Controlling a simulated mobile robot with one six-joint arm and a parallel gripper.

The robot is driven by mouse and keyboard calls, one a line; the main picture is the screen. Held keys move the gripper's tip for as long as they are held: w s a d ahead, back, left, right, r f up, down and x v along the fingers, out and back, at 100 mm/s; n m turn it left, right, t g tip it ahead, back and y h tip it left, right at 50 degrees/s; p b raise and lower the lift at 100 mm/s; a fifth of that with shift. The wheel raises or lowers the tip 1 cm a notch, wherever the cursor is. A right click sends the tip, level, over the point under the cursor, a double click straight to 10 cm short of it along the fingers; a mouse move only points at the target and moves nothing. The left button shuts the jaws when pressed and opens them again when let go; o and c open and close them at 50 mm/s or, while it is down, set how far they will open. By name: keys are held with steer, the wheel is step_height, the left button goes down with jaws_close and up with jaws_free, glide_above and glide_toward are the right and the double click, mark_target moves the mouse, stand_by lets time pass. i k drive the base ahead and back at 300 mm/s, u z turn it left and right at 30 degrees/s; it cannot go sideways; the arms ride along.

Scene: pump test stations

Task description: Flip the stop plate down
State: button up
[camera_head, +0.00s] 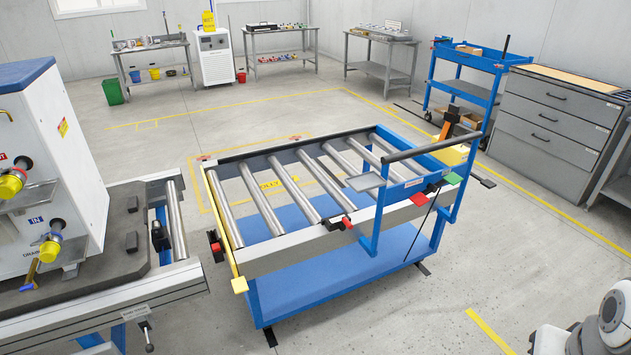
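A roller cart (300,255) with a blue frame and bare steel rollers stands in the middle. A narrow yellow plate (222,226) runs along its left end, facing the test station; it looks raised on edge and is likely the stop plate. A yellow tab (240,285) sits at its near end. A black and red latch (215,246) is beside it on the cart's left corner. My gripper is not in view; only white and grey parts of my arm show at the lower right.
The station's roller deck (175,220) lies left of the cart, with a narrow gap between. A pump unit (50,160) stands on the station. The cart's blue handle frame (375,220) rises at right. Open floor lies in front of the cart. Grey drawers (550,120) stand behind right.

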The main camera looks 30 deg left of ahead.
mark_target(239, 285)
steer(key=z, duration=0.1)
steer(key=k, duration=1.85)
steer(key=u, duration=1.25)
steer(key=i, duration=1.2)
steer(key=z, duration=0.15)
